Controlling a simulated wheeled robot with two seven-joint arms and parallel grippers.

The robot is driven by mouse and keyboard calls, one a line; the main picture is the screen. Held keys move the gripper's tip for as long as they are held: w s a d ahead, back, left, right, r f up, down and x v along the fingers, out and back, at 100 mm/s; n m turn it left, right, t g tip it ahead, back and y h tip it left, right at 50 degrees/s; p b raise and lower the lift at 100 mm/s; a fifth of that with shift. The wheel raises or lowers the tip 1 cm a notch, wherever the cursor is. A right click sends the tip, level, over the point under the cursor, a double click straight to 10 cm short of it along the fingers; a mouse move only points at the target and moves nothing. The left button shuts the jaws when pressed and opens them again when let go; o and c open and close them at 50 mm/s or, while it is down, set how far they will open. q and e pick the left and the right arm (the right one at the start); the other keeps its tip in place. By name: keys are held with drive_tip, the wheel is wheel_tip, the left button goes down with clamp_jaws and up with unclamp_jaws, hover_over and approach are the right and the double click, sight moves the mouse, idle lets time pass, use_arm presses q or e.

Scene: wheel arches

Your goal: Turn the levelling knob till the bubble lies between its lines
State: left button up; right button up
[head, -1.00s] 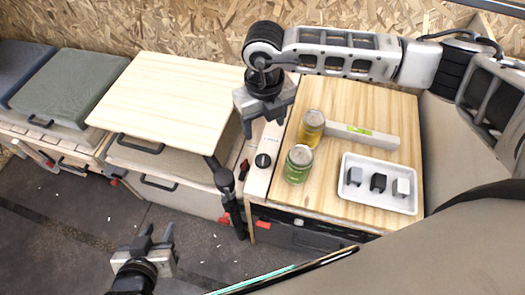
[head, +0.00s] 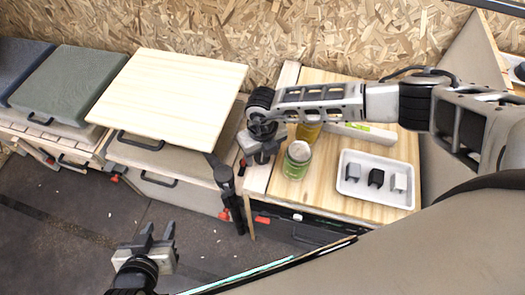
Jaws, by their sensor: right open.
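The black levelling knob was on the pale strip (head: 258,179) at the left edge of the wooden worktop; my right gripper now covers its place. My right gripper (head: 261,157) points down there with its jaws open; I cannot tell whether they touch the knob. A pale bar with a yellow-green window (head: 361,128), which looks like the level, lies along the back of the worktop, partly behind my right arm. Its bubble and lines are too small to read. My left gripper (head: 158,232) is open and empty above the floor at lower left.
A green-labelled jar (head: 297,161) stands just right of my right gripper. A yellow jar (head: 308,132) is behind it, mostly hidden by my arm. A white tray (head: 376,201) holds three small blocks at right. A bare wooden board (head: 165,95) lies to the left.

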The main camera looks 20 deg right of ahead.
drive_tip(key=c, duration=1)
